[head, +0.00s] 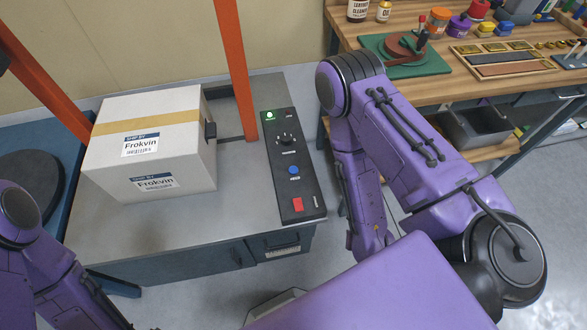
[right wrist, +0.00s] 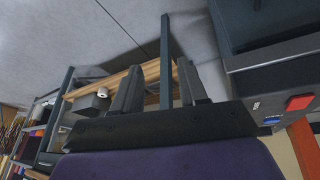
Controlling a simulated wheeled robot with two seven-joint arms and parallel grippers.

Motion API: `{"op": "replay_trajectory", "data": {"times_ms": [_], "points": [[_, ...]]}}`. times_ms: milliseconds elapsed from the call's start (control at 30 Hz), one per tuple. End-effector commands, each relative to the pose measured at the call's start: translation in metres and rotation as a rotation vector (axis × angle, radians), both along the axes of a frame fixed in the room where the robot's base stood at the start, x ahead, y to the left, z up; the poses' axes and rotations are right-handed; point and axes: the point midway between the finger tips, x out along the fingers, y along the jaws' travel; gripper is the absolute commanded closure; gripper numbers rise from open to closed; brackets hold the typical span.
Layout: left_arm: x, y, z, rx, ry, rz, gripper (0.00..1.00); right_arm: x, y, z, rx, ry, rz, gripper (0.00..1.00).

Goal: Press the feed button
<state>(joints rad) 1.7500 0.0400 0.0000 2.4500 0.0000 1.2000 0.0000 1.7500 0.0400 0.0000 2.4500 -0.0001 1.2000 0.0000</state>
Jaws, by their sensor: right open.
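The black control panel (head: 281,190) lies along the right edge of the grey machine top. In the right wrist view the red button (right wrist: 299,103) and the blue button (right wrist: 271,121) show at the right edge. My right gripper (right wrist: 158,88) is open and empty, apart from the panel and off to its side. The head view does not show its fingers, and my left gripper is out of view.
A white carton (head: 155,140) labelled Frokvin stands on the machine top (head: 205,222), left of the panel. A wooden workbench (head: 455,85) with tools and jars stands to the right, a grey bin (head: 475,130) below.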

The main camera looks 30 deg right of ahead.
Motion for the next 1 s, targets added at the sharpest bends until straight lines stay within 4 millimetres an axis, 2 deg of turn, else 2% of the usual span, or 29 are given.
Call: {"op": "replay_trajectory", "data": {"times_ms": [300, 367, 433, 467, 1000], "points": [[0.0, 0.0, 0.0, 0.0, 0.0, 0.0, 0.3, 0.0, 0.0, 0.0, 0.0, 0.0, 0.0, 0.57], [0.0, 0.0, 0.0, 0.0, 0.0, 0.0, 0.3, 0.0, 0.0, 0.0, 0.0, 0.0, 0.0, 0.74], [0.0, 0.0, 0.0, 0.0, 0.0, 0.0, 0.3, 0.0, 0.0, 0.0, 0.0, 0.0, 0.0, 0.96], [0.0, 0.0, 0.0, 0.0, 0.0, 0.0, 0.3, 0.0, 0.0, 0.0, 0.0, 0.0, 0.0, 1.0], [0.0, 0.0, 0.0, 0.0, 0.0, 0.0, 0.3, 0.0, 0.0, 0.0, 0.0, 0.0, 0.0, 1.0]]}}
